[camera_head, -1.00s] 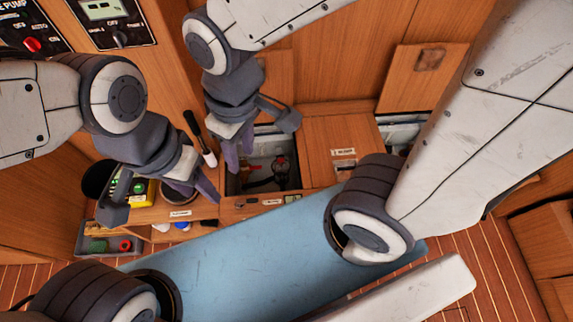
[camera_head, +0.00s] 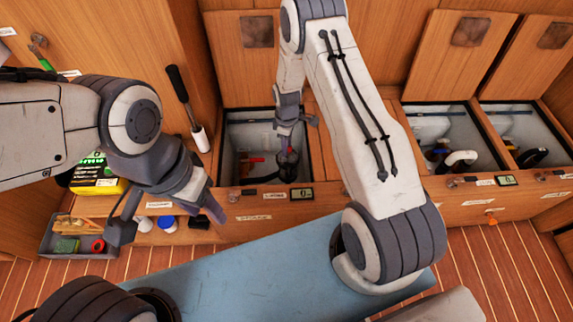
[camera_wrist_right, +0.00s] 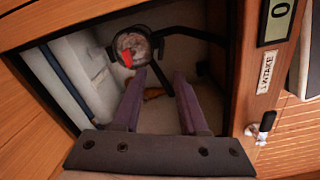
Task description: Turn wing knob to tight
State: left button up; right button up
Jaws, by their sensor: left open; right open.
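In the right wrist view, a round, clear-topped fitting with a dark rim (camera_wrist_right: 143,42) sits in the open compartment, with a red piece (camera_wrist_right: 127,58) on it. I cannot tell for sure whether this red piece is the wing knob. In the head view a red part (camera_head: 252,161) shows in the same compartment, left of my right gripper (camera_head: 288,160). My right gripper (camera_wrist_right: 159,74) is open and empty, reaching down into the compartment, its tips just below the round fitting in the picture. My left gripper (camera_head: 168,222) is open and empty over the left shelf.
The compartment's wooden front edge (camera_head: 240,202) carries a small display (camera_head: 302,194). Black pipework (camera_wrist_right: 195,35) runs beside the fitting. Two more open compartments (camera_head: 435,120) lie right. A grey tray (camera_head: 75,250) with small items stands left. A blue surface (camera_head: 260,255) is in front.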

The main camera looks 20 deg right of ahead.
aim_at(287, 163)
notch_tip(287, 163, down, 9)
jog(key=shift+f+b, duration=0.2)
jog(key=shift+b, duration=1)
grip_shut()
